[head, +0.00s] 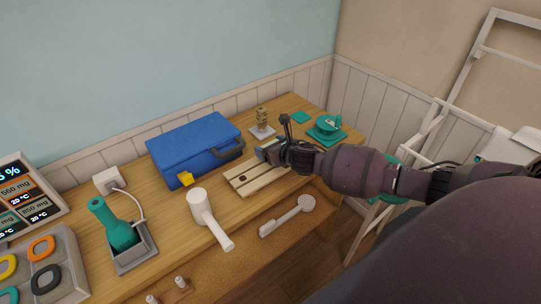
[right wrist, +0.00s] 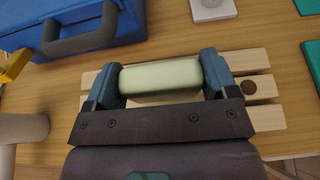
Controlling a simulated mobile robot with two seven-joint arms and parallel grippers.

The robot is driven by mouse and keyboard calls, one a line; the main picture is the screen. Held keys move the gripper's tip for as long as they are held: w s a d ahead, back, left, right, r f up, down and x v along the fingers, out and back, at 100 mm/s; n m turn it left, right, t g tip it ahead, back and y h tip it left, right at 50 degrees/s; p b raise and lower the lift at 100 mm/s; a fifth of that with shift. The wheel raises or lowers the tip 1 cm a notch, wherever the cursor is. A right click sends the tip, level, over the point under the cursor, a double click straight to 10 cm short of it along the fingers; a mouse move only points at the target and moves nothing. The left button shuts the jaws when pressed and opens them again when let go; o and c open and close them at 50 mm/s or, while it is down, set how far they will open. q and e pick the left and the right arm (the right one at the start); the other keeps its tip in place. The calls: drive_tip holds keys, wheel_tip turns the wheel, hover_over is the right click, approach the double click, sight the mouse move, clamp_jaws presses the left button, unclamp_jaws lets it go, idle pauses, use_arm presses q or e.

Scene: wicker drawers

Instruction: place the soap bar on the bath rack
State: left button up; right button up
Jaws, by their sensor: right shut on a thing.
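A pale green soap bar (right wrist: 160,77) sits crosswise between the two fingers of my right gripper (right wrist: 163,68), which is shut on it. The bath rack (head: 249,181), a pale slatted wooden board, lies on the wooden table; its slats also show under the gripper in the right wrist view (right wrist: 264,86). My right gripper (head: 268,153) is over the far right part of the rack in the head view, where I cannot make out the soap. Whether the soap touches the slats I cannot tell. My left gripper is not in view.
A blue case (head: 190,145) stands left of the rack, behind a white dryer-like thing (head: 205,212). A small stack on a white base (head: 262,131) and a teal round thing (head: 326,130) stand behind. A white long-handled brush (head: 288,216) lies in front.

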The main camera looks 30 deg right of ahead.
drive_tip(key=shift+f, duration=1.7)
drive_tip(key=shift+f+b, duration=0.15)
drive_tip(key=shift+b, duration=0.2)
drive_tip(key=o, duration=0.9)
drive_tip(key=shift+c, duration=0.2)
